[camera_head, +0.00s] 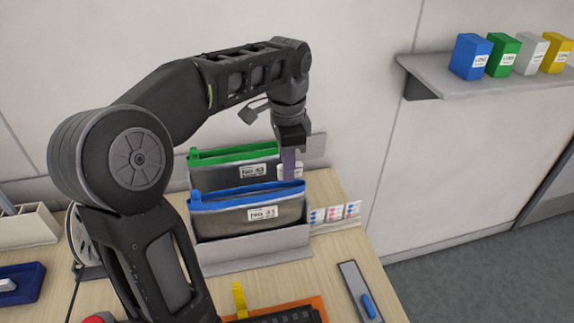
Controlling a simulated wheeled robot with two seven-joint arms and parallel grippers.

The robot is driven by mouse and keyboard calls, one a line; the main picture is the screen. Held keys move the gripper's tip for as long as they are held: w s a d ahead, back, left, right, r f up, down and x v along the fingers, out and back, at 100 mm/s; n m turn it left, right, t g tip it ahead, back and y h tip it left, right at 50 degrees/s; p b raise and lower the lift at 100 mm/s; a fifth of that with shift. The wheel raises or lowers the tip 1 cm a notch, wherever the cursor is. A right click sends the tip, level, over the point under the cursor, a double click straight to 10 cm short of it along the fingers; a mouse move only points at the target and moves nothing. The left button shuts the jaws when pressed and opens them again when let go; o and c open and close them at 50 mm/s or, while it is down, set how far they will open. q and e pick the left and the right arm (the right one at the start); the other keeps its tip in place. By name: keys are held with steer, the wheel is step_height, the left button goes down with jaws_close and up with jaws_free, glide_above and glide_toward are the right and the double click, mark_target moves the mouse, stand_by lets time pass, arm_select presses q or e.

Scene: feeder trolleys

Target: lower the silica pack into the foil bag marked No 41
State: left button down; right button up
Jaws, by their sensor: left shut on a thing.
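My left gripper (290,146) points down above the right end of the two bags, shut on a narrow, pale purple-grey pack (289,165), which I take for the silica pack. The pack hangs upright, its lower end near the blue rim of the front bag. I cannot tell whether that end is inside the bag or behind its rim. This front foil bag (235,219) is grey with a blue top, and its small label seems to read No 41. A second grey bag (215,178) with a green top stands behind it, its label seemingly No 43. My right gripper is not in view.
The bags stand in a grey holder (255,247) on a wooden top. Small dotted cards (334,214) are to its right. A grey strip with a blue piece (360,290) and an orange mat (318,305) lie in front. A wall shelf (440,77) carries several coloured boxes.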

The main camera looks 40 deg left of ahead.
arm_select(q)
steer(key=shift+f+b, duration=0.65)
steer(key=shift+f, duration=0.4)
